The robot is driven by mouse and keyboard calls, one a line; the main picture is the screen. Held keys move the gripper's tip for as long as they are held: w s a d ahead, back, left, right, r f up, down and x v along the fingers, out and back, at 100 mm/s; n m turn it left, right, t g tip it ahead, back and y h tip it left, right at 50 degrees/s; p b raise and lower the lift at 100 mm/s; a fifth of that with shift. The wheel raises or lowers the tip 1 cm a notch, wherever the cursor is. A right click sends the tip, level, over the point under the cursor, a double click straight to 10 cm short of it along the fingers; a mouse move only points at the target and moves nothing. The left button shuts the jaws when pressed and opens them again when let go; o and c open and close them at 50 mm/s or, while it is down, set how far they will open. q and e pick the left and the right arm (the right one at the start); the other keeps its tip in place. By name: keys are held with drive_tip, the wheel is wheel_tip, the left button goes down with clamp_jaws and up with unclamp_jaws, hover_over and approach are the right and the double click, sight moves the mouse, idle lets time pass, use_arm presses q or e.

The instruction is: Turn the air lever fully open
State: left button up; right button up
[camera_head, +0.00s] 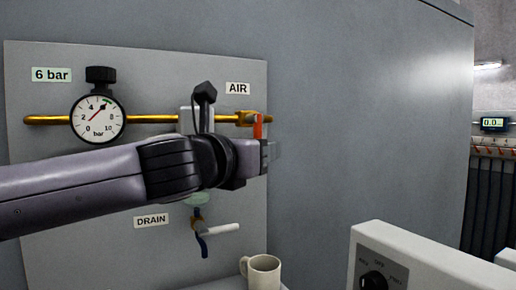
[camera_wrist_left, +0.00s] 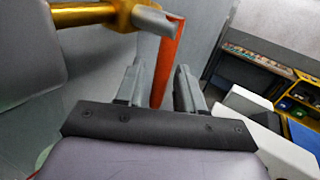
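The air lever (camera_head: 257,129) is a flat orange-red bar under the AIR label (camera_head: 237,88). It hangs down from the brass valve (camera_head: 246,117), across the line of the horizontal pipe, and its lower part is hidden by my gripper in the head view. My left gripper (camera_head: 270,156) is at the lever's lower part. In the left wrist view the lever (camera_wrist_left: 171,58) runs down between the two fingers of the left gripper (camera_wrist_left: 160,88). The fingers stand apart, with a visible gap at the right finger. My right gripper is not in view.
A pressure gauge (camera_head: 97,119) sits on the pipe at left, its needle pointing up right. A white control box (camera_head: 420,262) stands at lower right.

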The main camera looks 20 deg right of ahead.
use_arm(q)
clamp_jaws()
drive_tip(key=shift+f, duration=0.1)
drive_tip(key=shift+b, duration=0.35)
drive_tip(key=shift+w+d+r+n+t+h+b, duration=0.15)
drive_tip(key=shift+d+n+t+h+b, duration=0.55)
drive_tip(key=shift+b, duration=1.25)
drive_tip(key=shift+w+d+r+n+t+h+b, duration=0.1)
drive_tip(key=shift+d+r+n+t+b, duration=0.15)
drive_tip(key=shift+n+t+b, duration=1.3)
drive_tip(key=shift+w+d+r+n+t+h+b, duration=0.1)
drive_tip(key=shift+d+n+t+h+b, duration=0.35)
drive_tip(key=shift+b, duration=1.95)
drive_tip(key=shift+d+r, duration=0.1)
